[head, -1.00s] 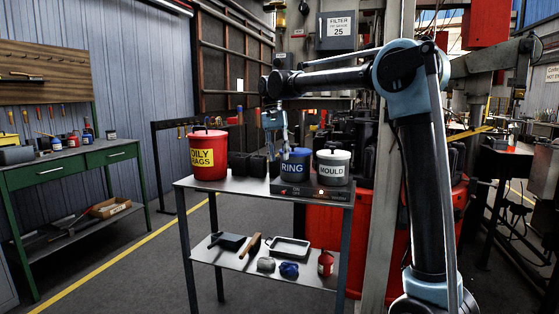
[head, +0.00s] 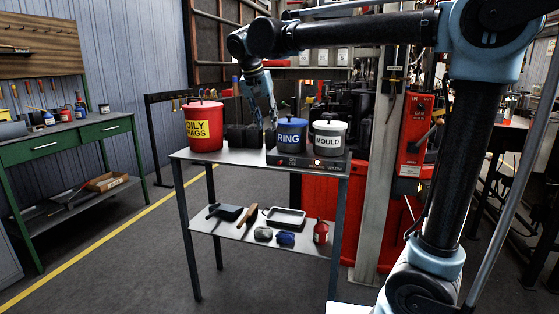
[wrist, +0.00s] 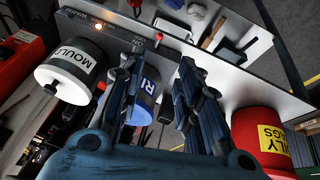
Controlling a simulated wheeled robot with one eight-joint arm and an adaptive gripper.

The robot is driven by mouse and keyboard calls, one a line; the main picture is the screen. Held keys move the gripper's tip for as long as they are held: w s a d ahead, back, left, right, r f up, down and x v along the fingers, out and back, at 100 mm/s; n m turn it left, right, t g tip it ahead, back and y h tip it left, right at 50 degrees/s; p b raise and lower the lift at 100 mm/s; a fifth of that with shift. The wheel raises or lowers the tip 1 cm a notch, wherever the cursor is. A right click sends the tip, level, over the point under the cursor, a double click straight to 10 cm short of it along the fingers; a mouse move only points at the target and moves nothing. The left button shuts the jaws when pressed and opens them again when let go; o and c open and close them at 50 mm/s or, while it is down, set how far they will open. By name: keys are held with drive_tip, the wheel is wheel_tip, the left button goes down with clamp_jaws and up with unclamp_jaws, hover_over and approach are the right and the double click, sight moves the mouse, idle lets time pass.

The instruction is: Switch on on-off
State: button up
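A low black control box (head: 300,160) lies along the front right of the metal cart's top. The light also shows in the wrist view (wrist: 101,4). A small red knob (wrist: 159,37) shows near the box's edge in the wrist view. My gripper (head: 270,122) hangs beside the left of the blue RING pot (head: 291,135). In the wrist view my gripper (wrist: 157,68) has its fingers apart with nothing between them.
The white MOULD pot (head: 328,140) stands on the box beside RING. A red OILY RAGS bin (head: 204,128) and black blocks (head: 243,135) stand to the left. The lower shelf (head: 230,230) holds tools and a tray. Floor in front of the cart is clear.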

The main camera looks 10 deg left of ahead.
sight(279, 163)
drive_tip(key=x, duration=1.7)
drive_tip(key=shift+f, duration=0.2)
clamp_jaws()
